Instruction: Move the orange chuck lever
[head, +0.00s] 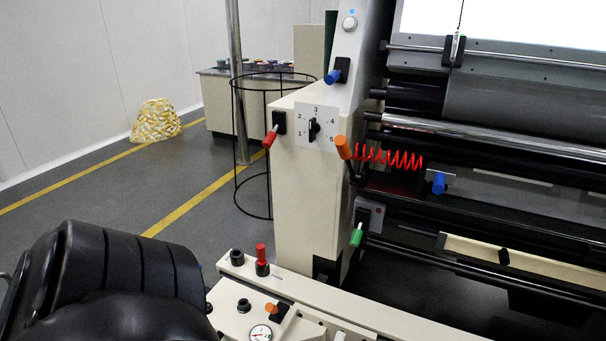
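An orange-handled lever (342,147) sits on the right edge of the cream machine post (308,200), beside the numbered dial and at the left end of a red coiled hose. A smaller orange-tipped lever (270,308) stands on the low cream panel at the bottom, above a round gauge. No label shows which of the two is the chuck lever. Neither gripper is in view. Large black rounded parts, seemingly of my own arm, fill the lower left.
Around the post are a red lever (269,138), a blue lever (333,76), a green lever (356,236) and a numbered dial (314,128). Rollers (480,130) fill the right. A black wire stand (253,150) is behind the post. Floor at left is open.

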